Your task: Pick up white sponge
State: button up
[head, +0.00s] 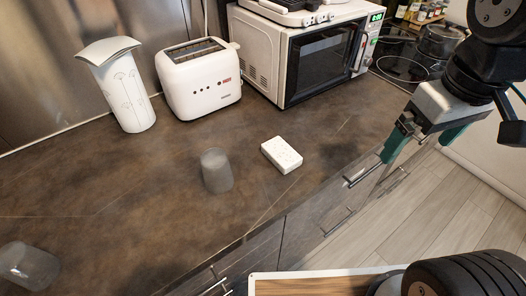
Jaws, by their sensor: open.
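The white sponge (281,155) lies flat on the brown countertop (110,210), near the middle of the head view. It is a small white block with small marks on its top. My gripper (418,146) is at the right of the view, out past the counter's front edge, with its green fingers apart. It is empty and well to the right of the sponge. Nothing covers the sponge.
A grey translucent cup (217,171) stands just left of the sponge. Another cup (28,265) is at the lower left. Drawer handles (362,172) stick out in front.

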jog(key=w+a+f+n, duration=0.3)
jog(key=w+a+n, duration=0.4)
jog(key=w+n, duration=0.25)
jog(key=n+g, duration=0.1)
jog(key=n, duration=1.1)
send_over(281, 151)
jog(key=f, duration=0.8)
jog(key=shift+d+f, duration=0.2)
jog(key=shift+d, duration=0.1)
jog(key=f, duration=0.8)
jog(key=shift+w+a, duration=0.1)
jog(key=shift+a, duration=0.15)
jog(key=shift+r, duration=0.1)
jog(key=c, duration=0.8)
jog(key=shift+o, duration=0.2)
jog(key=shift+r, duration=0.1)
